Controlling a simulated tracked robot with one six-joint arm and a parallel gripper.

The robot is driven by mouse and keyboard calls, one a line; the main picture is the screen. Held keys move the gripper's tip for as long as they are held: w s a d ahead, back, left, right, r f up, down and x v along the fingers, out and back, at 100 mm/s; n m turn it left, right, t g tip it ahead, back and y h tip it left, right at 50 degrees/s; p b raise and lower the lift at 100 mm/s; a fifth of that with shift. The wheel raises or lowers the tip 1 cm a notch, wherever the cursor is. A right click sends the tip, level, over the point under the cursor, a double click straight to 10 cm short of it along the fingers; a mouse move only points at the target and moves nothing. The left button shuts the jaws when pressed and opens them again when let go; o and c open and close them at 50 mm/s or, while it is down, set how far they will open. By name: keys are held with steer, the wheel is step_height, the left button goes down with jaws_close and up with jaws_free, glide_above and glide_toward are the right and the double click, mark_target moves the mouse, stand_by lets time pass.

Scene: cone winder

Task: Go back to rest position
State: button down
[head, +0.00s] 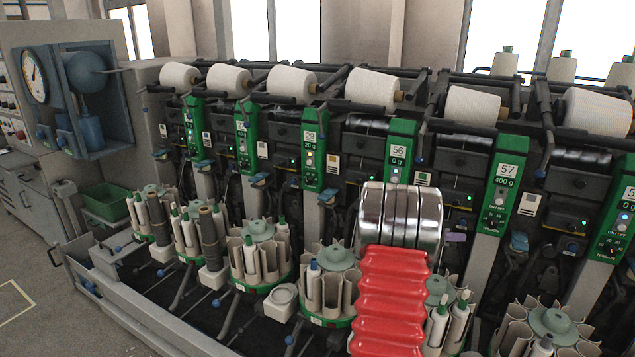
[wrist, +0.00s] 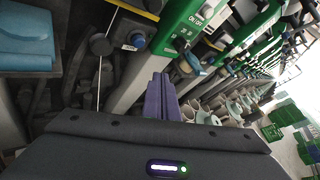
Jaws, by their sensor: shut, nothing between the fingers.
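My gripper shows in the wrist view as two purple fingers (wrist: 161,80) pressed together with nothing between them. They point at the front of the winding machine, close to a green panel (wrist: 205,22) marked ON/OFF. In the head view my red and chrome arm reaches up from the bottom right of centre. A small purple tip (head: 456,238) shows just right of the chrome part, and the rest of my gripper is hidden behind it. The fingers appear apart from the panel, but the exact gap cannot be told.
A row of winding units with white cones (head: 372,89) and green panels (head: 312,150) runs across the back. Several round bobbin magazines (head: 260,232) stand in front. A gauge cabinet (head: 75,100) and green bin (head: 105,203) are at left. Floor (head: 60,325) is open at lower left.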

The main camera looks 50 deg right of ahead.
steer(key=w+a+r+m+t+y, duration=0.1)
steer(key=w+a+r+m+t, duration=0.15)
steer(key=w+a, duration=0.6)
steer(key=w+a+r+m+t+y, duration=0.1)
steer(key=w+a+r+m+t, duration=0.2)
steer(key=a, duration=1)
steer(key=w+a+r+m+t+y, duration=0.1)
steer(key=w+a+r+m, duration=0.35)
steer(key=a, duration=0.65)
steer(key=s+a+f+m+t+y, duration=0.1)
steer(key=s+a+m+t+y, duration=0.1)
steer(key=a, duration=1.8)
steer(key=s+a+f+m+t+y, duration=0.1)
steer(key=a+m+t+y, duration=0.3)
steer(key=a, duration=1.7)
steer(key=s+m+y, duration=0.1)
steer(key=y, duration=0.2)
steer(key=shift+a+t+y, duration=0.15)
steer(key=shift+t+y, duration=0.15)
steer(key=shift+t, duration=0.05)
steer(key=shift+f, duration=0.1)
